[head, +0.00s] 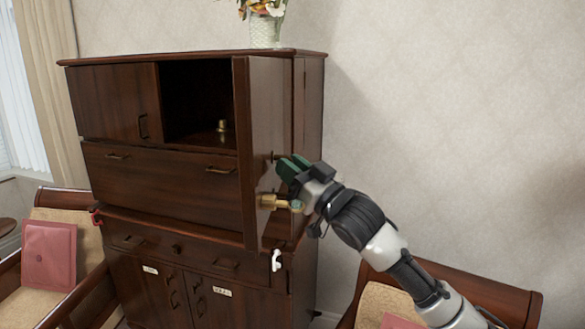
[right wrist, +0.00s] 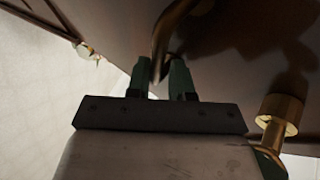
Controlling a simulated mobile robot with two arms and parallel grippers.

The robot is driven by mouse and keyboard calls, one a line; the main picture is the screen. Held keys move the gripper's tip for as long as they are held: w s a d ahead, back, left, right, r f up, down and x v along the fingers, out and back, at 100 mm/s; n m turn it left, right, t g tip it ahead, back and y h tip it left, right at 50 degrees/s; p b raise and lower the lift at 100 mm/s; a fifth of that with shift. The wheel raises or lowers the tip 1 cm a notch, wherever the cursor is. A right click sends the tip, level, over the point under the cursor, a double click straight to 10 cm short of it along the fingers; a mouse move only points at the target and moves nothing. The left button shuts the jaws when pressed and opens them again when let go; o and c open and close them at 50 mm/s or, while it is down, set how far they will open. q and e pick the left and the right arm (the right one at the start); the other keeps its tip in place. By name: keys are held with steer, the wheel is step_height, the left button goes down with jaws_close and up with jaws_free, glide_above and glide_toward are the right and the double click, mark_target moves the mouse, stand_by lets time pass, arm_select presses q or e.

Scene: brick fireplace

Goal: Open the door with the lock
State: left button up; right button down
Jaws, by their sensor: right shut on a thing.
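The dark wooden cabinet (head: 160,190) has its upper right door (head: 246,110) swung outward, leaving the upper right compartment (head: 195,90) open. A gold lock (head: 268,202) is on that door's outer face; a brass cylinder that looks like it shows in the right wrist view (right wrist: 282,112). My right gripper (head: 287,166) is at the door, with its green fingers on either side of the door's curved brass handle (right wrist: 163,40). The fingers are shut on this handle, and the wrist view shows them too (right wrist: 160,80). My left gripper is not in view.
A small gold object (head: 222,126) stands inside the open compartment. A vase of flowers (head: 264,25) stands on top of the cabinet. Wooden chairs flank it, the left one with a pink cushion (head: 50,253). A small white object (head: 276,260) hangs at the cabinet's lower right.

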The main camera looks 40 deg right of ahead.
steer(key=shift+d+r, duration=0.35)
steer(key=c, duration=1.2)
jaws_free()
steer(key=shift+d+f, duration=0.15)
steer(key=shift+d, duration=0.05)
steer(key=shift+a, duration=0.1)
steer(key=shift+f, duration=0.15)
steer(key=shift+b+v, duration=3)
steer(key=shift+v, duration=2.35)
